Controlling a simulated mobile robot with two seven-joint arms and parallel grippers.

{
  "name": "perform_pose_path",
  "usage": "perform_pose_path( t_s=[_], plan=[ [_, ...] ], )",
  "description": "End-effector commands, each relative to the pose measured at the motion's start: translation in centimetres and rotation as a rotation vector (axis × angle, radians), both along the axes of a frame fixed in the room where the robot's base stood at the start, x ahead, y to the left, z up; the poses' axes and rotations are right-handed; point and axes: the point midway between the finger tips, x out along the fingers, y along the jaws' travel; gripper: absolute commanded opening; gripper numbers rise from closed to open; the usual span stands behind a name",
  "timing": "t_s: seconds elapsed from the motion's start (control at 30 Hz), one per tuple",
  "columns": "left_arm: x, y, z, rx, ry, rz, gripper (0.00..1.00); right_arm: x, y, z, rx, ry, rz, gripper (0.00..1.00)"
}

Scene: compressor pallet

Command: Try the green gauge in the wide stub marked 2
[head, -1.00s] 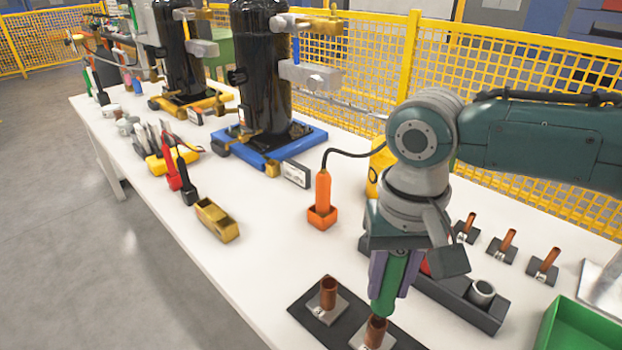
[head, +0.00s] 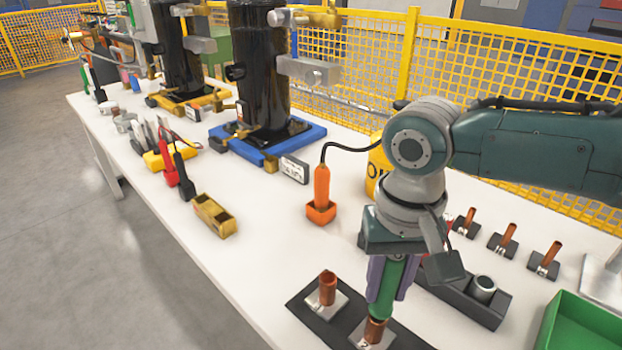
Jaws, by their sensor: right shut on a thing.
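My right gripper (head: 389,278) is shut on the green gauge (head: 385,292), a green cylinder held nearly upright between purple-grey fingers. The gauge's lower end is right at the mouth of a wide copper stub (head: 374,331) on a grey plate. I cannot tell whether the tip is inside the stub or just above it. Another wide copper stub (head: 328,287) stands to its left on the same black mat (head: 304,302). The marks on the plates are too small to read surely. My left gripper is not in view.
Three narrower stubs (head: 507,238) stand at the right. A dark holder (head: 457,293) with a grey ring is behind the gripper, and a green tray (head: 580,330) at lower right. An orange tool (head: 321,195) and brass block (head: 214,215) stand left. The table between them is clear.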

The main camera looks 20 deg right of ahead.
Motion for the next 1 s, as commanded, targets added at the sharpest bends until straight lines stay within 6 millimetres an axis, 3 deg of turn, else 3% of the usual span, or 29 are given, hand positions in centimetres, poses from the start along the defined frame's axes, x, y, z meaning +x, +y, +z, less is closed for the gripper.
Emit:
perform_pose_path(
  t_s=[1.0],
  plan=[
    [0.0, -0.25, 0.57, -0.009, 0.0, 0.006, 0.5, -0.01, 0.02, -0.13, 0.001, 0.0, 0.0, 0.0]
  ],
)
